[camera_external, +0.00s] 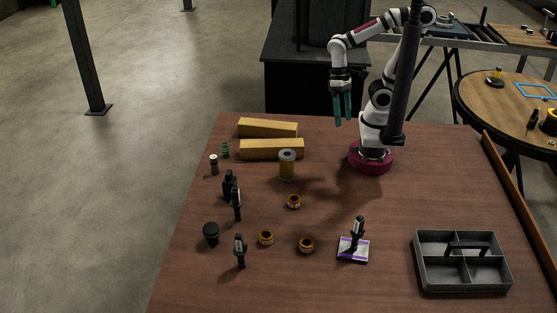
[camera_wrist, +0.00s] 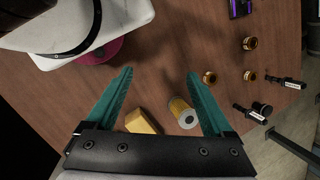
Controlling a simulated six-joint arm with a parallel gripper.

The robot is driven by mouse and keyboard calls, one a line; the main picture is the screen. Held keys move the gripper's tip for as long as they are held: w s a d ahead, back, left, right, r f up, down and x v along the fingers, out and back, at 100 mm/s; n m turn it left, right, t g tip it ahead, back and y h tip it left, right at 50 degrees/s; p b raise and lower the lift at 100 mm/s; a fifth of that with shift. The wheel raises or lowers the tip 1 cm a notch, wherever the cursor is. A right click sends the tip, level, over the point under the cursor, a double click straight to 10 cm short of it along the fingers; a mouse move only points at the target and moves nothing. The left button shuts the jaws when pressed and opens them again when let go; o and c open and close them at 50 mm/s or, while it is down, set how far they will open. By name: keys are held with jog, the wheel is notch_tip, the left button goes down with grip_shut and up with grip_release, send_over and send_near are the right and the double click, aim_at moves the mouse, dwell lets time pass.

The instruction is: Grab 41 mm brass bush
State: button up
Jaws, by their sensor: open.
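Three small brass bushes lie on the brown table: one nearer my base (camera_external: 293,202), one at the left (camera_external: 266,238) and one at the front (camera_external: 306,245). They look alike in size, and I cannot tell which is 41 mm. The wrist view also shows these bushes, one just right of the right finger (camera_wrist: 209,77), one farther up (camera_wrist: 249,43) and one to the right (camera_wrist: 249,76). My gripper (camera_external: 343,106) is open and empty, fingers pointing down, high above the table's back part, well apart from the bushes. It also shows in the wrist view (camera_wrist: 160,75).
A yellow cylindrical filter (camera_external: 287,166) stands by two wooden blocks (camera_external: 272,149) at the back. Several dark injector-like parts (camera_external: 240,251) stand at the left. Another stands on a purple-white box (camera_external: 353,249). A grey divided tray (camera_external: 425,277) sits at the right. Table between is clear.

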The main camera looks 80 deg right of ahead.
jog(key=w+a+f+m+g+y, duration=0.25)
jog(key=a+y, duration=0.35)
jog(key=a, duration=0.7)
jog(key=m+t+y, duration=0.4)
jog(key=m, duration=0.6)
send_near(307, 242)
jog(key=x, duration=1)
jog(key=shift+f, duration=0.45)
grip_shut()
